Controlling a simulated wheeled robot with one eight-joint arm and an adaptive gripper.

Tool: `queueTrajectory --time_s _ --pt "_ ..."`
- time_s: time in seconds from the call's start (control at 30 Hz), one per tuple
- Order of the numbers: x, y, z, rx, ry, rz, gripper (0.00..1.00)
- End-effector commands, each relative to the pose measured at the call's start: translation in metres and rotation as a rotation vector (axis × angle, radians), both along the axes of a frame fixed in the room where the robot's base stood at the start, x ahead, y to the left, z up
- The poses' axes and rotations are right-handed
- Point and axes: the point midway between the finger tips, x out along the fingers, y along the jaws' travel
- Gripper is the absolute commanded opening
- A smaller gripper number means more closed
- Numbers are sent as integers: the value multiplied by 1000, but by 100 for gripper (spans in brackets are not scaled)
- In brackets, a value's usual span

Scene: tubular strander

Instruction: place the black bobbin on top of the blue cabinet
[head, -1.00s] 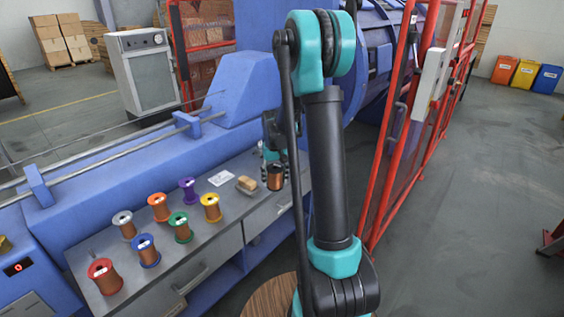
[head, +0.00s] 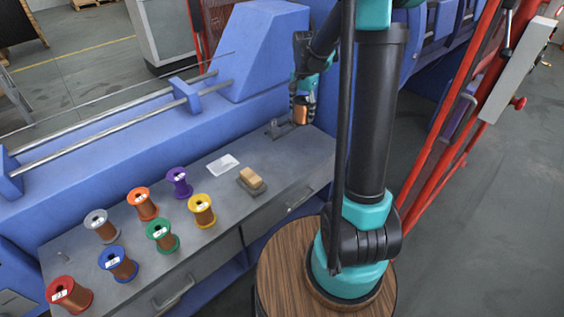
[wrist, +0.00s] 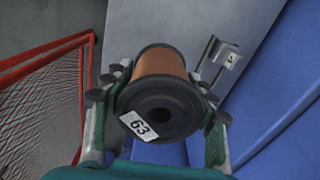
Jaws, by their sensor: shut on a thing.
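My gripper (wrist: 158,105) is shut on the black bobbin (wrist: 165,104), which has black flanges, copper-coloured winding and a white label reading 63. In the head view the bobbin (head: 301,114) hangs between the fingers, seemingly just above the far right end of the grey bench top. My arm hides part of that end of the bench. A blue raised block (head: 262,52) with a sloped side stands behind the bench, left of my gripper. Another blue housing (head: 12,255) is cut off at the lower left. I cannot tell for sure which is the blue cabinet.
Several bobbins, including a yellow one (head: 202,210) and a red one (head: 69,295), stand on the grey bench (head: 225,228). A brown block (head: 252,178) and a white card (head: 223,165) lie there too. A small bracket (head: 275,128) is near my gripper. Red fencing (head: 445,130) rises at right.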

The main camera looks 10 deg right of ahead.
Motion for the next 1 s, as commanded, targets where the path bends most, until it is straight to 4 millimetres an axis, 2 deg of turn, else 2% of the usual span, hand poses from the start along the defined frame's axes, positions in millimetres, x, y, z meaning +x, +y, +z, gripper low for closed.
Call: queueTrajectory --time_s 0.3,0.43,0.6,0.77,1.0 --pt "-19 12 47 0 0 -545 0" --pt "-25 16 61 0 0 -712 0" --pt "-30 18 70 0 0 -840 0" --pt "-31 19 61 0 0 -876 0" --pt "-31 19 13 0 0 -877 0"
